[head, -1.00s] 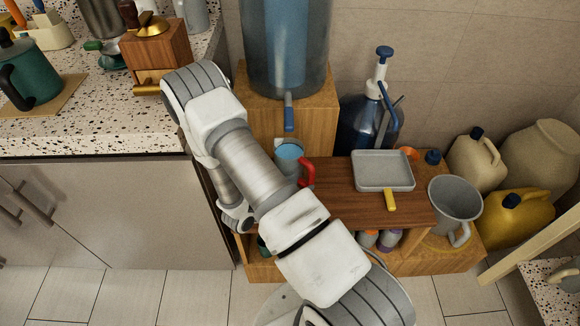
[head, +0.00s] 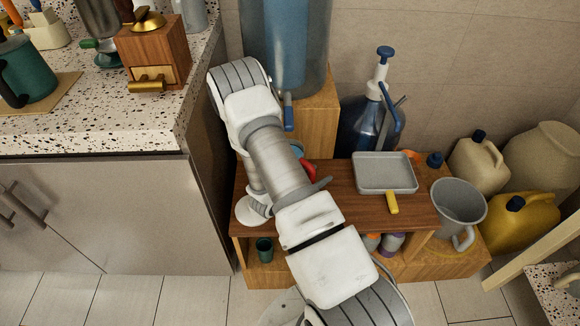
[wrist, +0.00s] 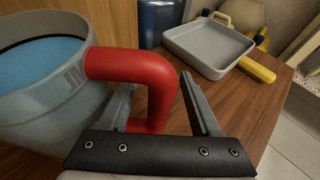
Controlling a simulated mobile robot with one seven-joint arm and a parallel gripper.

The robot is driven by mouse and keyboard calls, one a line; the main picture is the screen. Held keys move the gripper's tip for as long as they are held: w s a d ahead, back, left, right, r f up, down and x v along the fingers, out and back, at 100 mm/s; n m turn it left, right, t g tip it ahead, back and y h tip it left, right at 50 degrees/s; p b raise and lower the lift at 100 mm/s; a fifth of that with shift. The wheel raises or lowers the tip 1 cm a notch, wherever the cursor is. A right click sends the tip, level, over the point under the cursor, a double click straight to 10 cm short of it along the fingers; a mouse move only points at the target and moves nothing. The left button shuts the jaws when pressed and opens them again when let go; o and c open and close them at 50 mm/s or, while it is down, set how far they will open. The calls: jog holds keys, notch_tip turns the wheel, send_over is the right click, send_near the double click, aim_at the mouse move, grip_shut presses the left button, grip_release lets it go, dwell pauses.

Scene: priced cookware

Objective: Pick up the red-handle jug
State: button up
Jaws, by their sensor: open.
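The red-handle jug (wrist: 40,85) fills the left of the wrist view, upright on the brown wooden shelf top, grey-walled with blue showing inside. Its red handle (wrist: 150,75) sticks out to the right. My gripper (wrist: 157,90) is open, with one finger on each side of the handle; the left finger is partly hidden behind it. I cannot tell whether either finger touches it. In the head view, my arm hides most of the jug; part of the red handle (head: 308,166) and a bit of blue show.
A grey square pan (head: 385,172) with a yellow handle lies right of the jug. A grey pitcher (head: 458,205) stands farther right. A large water dispenser (head: 285,45) stands behind. The counter (head: 90,125) edge is at left.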

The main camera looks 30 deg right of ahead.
grip_shut()
dwell(1.2)
